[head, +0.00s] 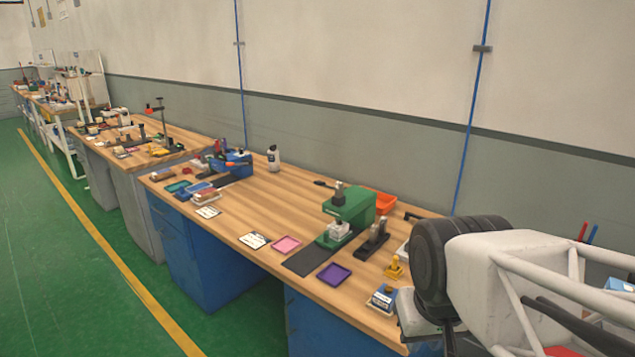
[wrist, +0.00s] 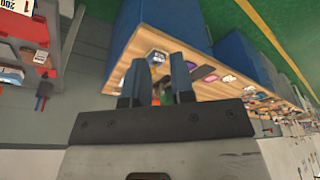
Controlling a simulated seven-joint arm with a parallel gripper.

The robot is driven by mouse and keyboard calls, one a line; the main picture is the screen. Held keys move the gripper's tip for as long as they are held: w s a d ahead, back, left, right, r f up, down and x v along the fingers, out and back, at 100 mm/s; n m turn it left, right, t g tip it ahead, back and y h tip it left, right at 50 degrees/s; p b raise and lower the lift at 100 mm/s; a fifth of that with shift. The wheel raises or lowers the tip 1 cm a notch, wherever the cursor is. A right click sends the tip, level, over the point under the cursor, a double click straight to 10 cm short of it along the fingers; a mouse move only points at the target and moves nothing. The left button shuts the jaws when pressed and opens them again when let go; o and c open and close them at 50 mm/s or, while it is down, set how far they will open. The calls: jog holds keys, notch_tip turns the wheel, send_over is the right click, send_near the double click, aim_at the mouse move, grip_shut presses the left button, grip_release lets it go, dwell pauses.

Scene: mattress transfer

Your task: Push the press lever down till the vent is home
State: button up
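A green press (head: 352,207) stands on the wooden bench in the head view, with a dark base plate reaching toward the front edge. Its black-handled lever (head: 325,184) sticks out to the left near the top and looks raised. A pale, light-grey piece (head: 339,230) sits under the press head; I cannot tell whether this is the vent or its holder, or how deep it sits. My gripper (wrist: 156,78) is open and empty in the wrist view, well away from the press. In the head view my arm fills the right foreground and my fingertips cannot be made out.
The bench left of the press is mostly clear.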

jog(key=shift+w+r, duration=0.35)
jog(key=shift+w, duration=0.1)
grip_shut()
jog(key=w+a+r+m, duration=0.1)
jog(key=w+r, duration=0.4)
jog(key=w, duration=0.9)
jog(key=w+a+r+m, duration=0.15)
jog(key=w+r, duration=0.35)
jog(key=w, duration=1)
jog(key=w+r+m, duration=0.2)
jog(key=w+r, duration=0.3)
jog(key=w, duration=0.9)
jog(key=w+a+f+m, duration=0.1)
jog(key=w+a+f, duration=0.1)
jog(key=w, duration=1)
jog(key=w+a+f+m+h, duration=0.1)
jog(key=w+f, duration=0.4)
jog(key=w, duration=0.7)
jog(key=w+a+f+m+g, duration=0.1)
jog(key=w+f, duration=0.3)
jog(key=w, duration=0.9)
jog(key=shift+a+m, duration=0.65)
jog(key=shift+a, duration=0.25)
